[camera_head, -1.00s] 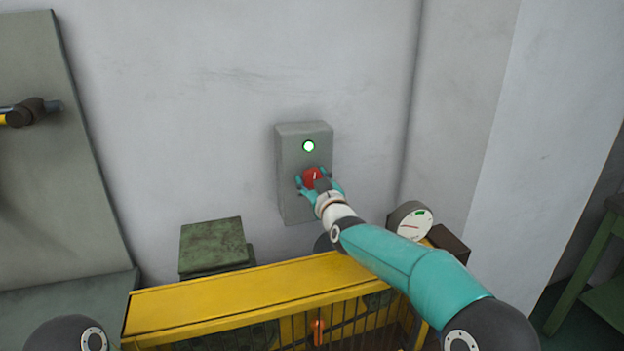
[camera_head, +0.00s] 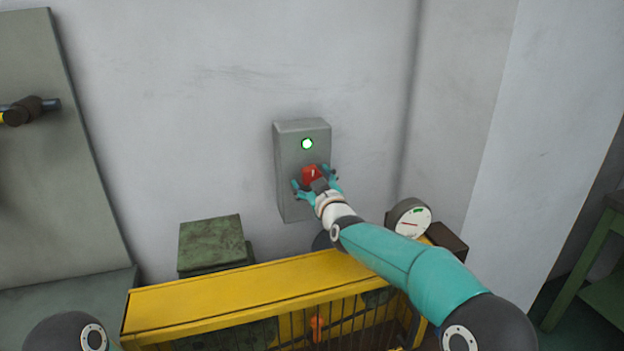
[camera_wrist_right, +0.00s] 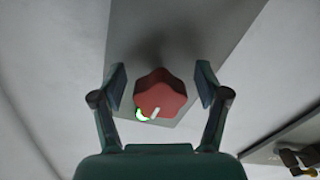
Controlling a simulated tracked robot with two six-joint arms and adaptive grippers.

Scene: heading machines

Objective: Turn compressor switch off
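The red switch knob (camera_head: 311,174) sits on the front of a grey switch box (camera_head: 289,206) on the wall. A round lamp (camera_head: 307,144) above the knob glows green. My right gripper (camera_head: 315,182) is at the box with its fingers spread around the knob. In the right wrist view the knob (camera_wrist_right: 160,94) lies between the two open fingers (camera_wrist_right: 160,88), with a gap on each side. A white mark on the knob shows next to the green glow. My left gripper is not in view.
A yellow-framed machine with a barred front (camera_head: 240,291) stands below the box. A dial gauge (camera_head: 411,221) is right of my forearm. A green block (camera_head: 212,243) stands at the wall, and a grey panel with a handle (camera_head: 40,180) is at the left.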

